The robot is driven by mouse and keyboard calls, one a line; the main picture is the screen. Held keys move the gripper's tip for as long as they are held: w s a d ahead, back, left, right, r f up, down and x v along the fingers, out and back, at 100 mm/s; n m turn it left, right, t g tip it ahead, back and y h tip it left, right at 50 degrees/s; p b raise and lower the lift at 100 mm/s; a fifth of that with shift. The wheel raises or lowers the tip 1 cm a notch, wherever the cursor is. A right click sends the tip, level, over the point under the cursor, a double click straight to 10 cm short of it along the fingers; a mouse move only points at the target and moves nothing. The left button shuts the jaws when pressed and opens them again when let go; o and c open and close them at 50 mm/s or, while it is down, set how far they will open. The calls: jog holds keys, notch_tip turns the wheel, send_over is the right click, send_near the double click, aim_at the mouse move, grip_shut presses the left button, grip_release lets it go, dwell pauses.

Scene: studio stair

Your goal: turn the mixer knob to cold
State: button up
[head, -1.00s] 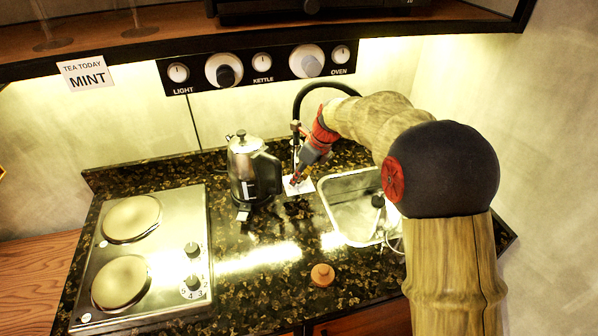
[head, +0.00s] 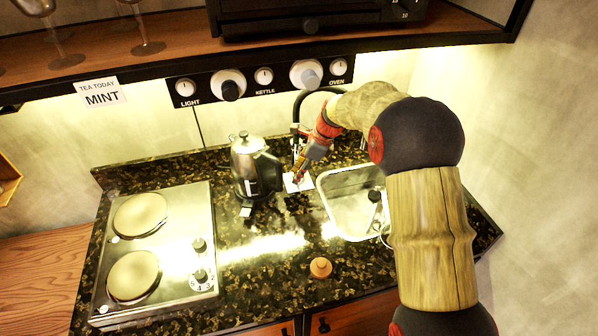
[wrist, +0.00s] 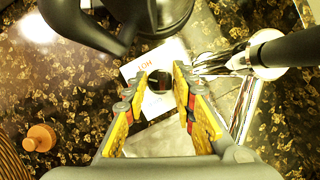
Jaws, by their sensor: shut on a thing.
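The mixer knob (wrist: 160,80) is a small dark knob on a white card (wrist: 134,70) on the counter. Red lettering that reads HOT, upside down in the wrist view, shows on the card by the knob. I cannot make out a cold mark or which way the knob points. My gripper (wrist: 162,88) points down with its yellow-padded fingers on either side of the knob, shut on it. In the head view my gripper (head: 298,176) is over the card (head: 304,185), between the kettle and the sink, and hides the knob.
The kettle (head: 247,170) stands close on the left of my gripper. The sink (head: 345,213) is on the right, with the black tap (head: 300,98) behind. A hob (head: 175,240) lies at left. An orange-brown stopper (head: 320,268) sits on the front counter.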

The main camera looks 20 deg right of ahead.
jog(key=o, duration=1.2)
jog(key=shift+c, duration=0.2)
